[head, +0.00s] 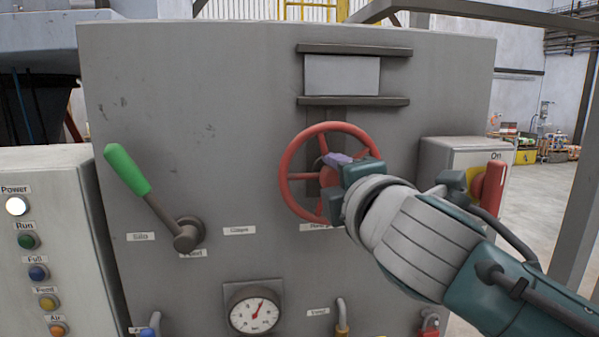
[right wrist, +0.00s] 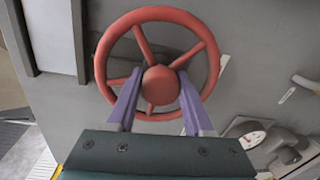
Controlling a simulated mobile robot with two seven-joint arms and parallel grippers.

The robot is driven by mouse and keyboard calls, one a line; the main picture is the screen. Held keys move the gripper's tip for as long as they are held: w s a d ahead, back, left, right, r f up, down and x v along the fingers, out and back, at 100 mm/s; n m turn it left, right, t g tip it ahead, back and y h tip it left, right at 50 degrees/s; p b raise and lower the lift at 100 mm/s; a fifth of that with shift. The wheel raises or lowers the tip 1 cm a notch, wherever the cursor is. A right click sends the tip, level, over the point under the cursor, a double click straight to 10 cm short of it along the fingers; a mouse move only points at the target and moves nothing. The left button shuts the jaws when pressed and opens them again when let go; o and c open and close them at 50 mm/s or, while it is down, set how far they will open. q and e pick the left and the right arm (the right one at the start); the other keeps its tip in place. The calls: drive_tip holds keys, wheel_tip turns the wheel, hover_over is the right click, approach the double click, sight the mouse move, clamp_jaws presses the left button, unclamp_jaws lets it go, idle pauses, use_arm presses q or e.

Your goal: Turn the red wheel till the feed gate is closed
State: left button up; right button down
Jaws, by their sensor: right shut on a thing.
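The red wheel (head: 289,187) is mounted on the grey machine panel, with a round hub and several spokes. My right gripper (head: 338,162) is at the wheel's middle and hides part of its right side in the head view. In the right wrist view the wheel (right wrist: 213,62) faces me, and the two purple fingers of my right gripper (right wrist: 158,84) are shut on its hub, one on each side. Above the wheel, a light grey plate (head: 342,76) sits between two dark rails; I cannot tell how far the feed gate is closed. My left gripper is out of view.
A green-handled lever (head: 127,169) is left of the wheel. A dial gauge (head: 253,312) and small valves are below. A box with a red switch (head: 493,188) stands close beside my right arm. A button box (head: 45,240) is at the far left.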

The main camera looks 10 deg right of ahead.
drive_tip(key=n+p, duration=0.1)
drive_tip(key=n, duration=0.3)
drive_tip(key=shift+n+h+p, duration=0.3)
drive_tip(key=shift+n, duration=0.9)
drive_tip(key=shift+f+n, duration=0.1)
drive_tip(key=shift+n, duration=0.2)
drive_tip(key=shift+c, duration=1.5)
unclamp_jaws()
